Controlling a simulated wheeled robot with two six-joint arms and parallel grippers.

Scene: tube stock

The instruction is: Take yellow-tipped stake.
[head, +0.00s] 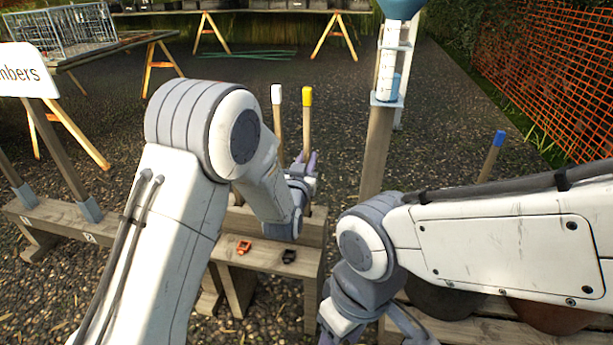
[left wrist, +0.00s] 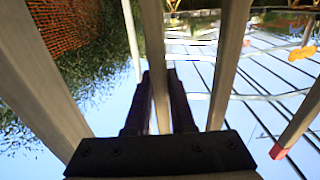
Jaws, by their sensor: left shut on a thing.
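The yellow-tipped stake (head: 307,128) stands upright near the middle of the head view, a wooden shaft with a yellow top. My left gripper (head: 305,165) is shut on its shaft below the tip. In the left wrist view, a wooden shaft (left wrist: 160,95) runs between the dark fingers of my left gripper (left wrist: 158,85); its tip is out of frame there. The stake's lower end is hidden in the head view. My right gripper (head: 370,325) is low in the head view, partly cut off, and its jaws are unclear.
A white-tipped stake (head: 277,118) stands close left of the yellow-tipped one. A blue-tipped stake (head: 490,158) is at right. A post with a gauge (head: 378,140) stands between them. An orange clip (head: 244,247) and a black clip (head: 289,256) lie on the wooden bench (head: 265,262).

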